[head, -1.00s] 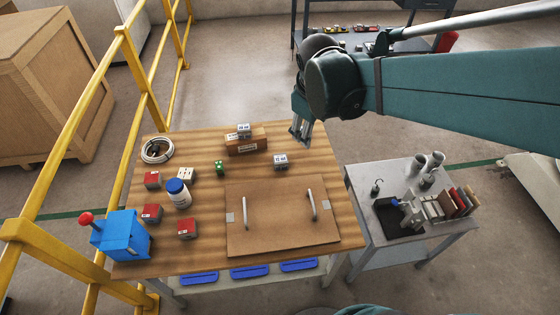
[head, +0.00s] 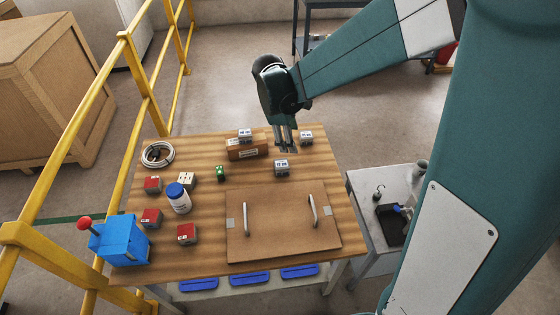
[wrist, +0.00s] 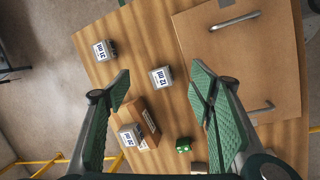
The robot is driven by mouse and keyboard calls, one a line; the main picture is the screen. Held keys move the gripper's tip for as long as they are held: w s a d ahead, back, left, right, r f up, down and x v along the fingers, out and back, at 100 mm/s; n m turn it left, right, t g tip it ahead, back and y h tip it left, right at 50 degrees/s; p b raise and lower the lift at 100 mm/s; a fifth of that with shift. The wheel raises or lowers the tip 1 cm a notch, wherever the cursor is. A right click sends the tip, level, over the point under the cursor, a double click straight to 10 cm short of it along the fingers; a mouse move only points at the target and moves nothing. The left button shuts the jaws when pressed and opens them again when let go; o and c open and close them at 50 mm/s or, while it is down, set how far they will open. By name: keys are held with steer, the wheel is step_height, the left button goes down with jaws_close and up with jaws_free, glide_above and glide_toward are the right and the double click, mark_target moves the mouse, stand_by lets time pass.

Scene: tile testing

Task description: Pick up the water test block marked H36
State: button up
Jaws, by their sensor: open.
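Three grey blocks with white labels are on the wooden table (head: 205,200). One block (head: 245,135) sits on top of a brown box (head: 248,150); it shows low in the wrist view (wrist: 132,135). A second block (head: 281,168) stands near the brown panel, and is central in the wrist view (wrist: 161,77). A third block (head: 306,137) is at the far right, upper left in the wrist view (wrist: 105,50). The labels are too small for me to read H36 surely. My gripper (head: 286,146) is open and empty above the table, between the blocks; its green fingers (wrist: 160,84) are spread apart.
A brown panel with two handles (head: 280,225) covers the front right. A green die (head: 220,172), white bottle (head: 178,197), several red-topped blocks (head: 187,234), a blue box (head: 120,238) and a cable coil (head: 157,154) stand left. A yellow railing (head: 150,90) runs beside the table.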

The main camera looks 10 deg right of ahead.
mark_target(281, 164)
steer(key=w+a+f+n, duration=0.1)
steer(key=w+f, duration=0.1)
steer(key=f, duration=0.2)
steer(key=w+a+f+n+g+h, duration=0.1)
steer(key=a+f, duration=0.1)
steer(key=f, duration=0.3)
steer(key=w+a+f+n, duration=0.1)
steer(key=w+f+n, duration=0.1)
steer(key=f, duration=0.2)
steer(key=shift+w+a+f+g+b, duration=0.3)
steer(key=shift+b, duration=0.05)
steer(key=shift+w+a+f+n, duration=0.1)
steer(key=shift+a+f+n, duration=0.15)
steer(key=shift+f, duration=0.4)
steer(key=shift+h, duration=0.3)
steer(key=shift+b+x, duration=0.3)
steer(key=shift+x, duration=1)
steer(key=shift+b+x, duration=0.75)
steer(key=shift+x, duration=1.85)
steer(key=shift+a, duration=0.1)
